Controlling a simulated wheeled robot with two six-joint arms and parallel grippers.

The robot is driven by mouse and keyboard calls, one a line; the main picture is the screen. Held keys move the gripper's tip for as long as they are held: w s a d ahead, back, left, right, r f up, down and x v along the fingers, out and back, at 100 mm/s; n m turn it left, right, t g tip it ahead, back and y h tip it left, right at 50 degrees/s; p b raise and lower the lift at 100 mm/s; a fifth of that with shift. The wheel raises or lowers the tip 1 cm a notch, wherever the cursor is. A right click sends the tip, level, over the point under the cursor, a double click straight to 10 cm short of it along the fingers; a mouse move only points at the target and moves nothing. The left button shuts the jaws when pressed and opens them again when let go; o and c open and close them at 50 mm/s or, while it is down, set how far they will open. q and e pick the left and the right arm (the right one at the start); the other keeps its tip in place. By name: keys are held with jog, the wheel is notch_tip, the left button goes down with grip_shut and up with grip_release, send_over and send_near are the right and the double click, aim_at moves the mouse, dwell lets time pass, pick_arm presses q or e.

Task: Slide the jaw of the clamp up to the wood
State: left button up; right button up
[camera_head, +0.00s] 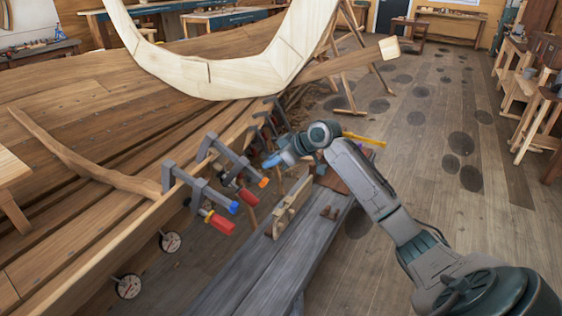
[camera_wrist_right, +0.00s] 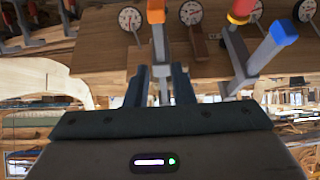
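Several grey bar clamps with red handles hang along the hull's plank edge. The nearest clamp (camera_head: 196,192) has a blue bar end; the one behind it (camera_head: 232,163) has an orange end. The jaw's gap to the wood is hard to see. My left gripper is out of view.
A grey bench (camera_head: 270,270) with wooden pieces on it stands below the clamps. Round dials (camera_head: 128,286) stick out from the hull side. A blue-tipped clamp (camera_wrist_right: 268,55) is close beside my gripper in the wrist view.

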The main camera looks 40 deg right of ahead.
aim_at(251, 168)
jog(key=b+x, duration=0.1)
jog(key=x, duration=0.6)
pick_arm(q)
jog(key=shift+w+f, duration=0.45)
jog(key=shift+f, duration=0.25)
pick_arm(e)
jog(key=shift+w+a+f, duration=0.15)
jog(key=shift+w+f, duration=0.25)
jog(key=shift+w, duration=0.1)
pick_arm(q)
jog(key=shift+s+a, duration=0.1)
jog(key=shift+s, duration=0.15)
pick_arm(e)
jog(key=shift+c, duration=0.4)
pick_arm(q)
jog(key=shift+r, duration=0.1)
pick_arm(e)
jog(key=shift+w+a+r, duration=0.1)
jog(key=shift+w, duration=0.05)
jog(key=shift+w+a+r, duration=0.1)
jog(key=shift+w+a, duration=0.05)
jog(key=shift+w, duration=0.15)
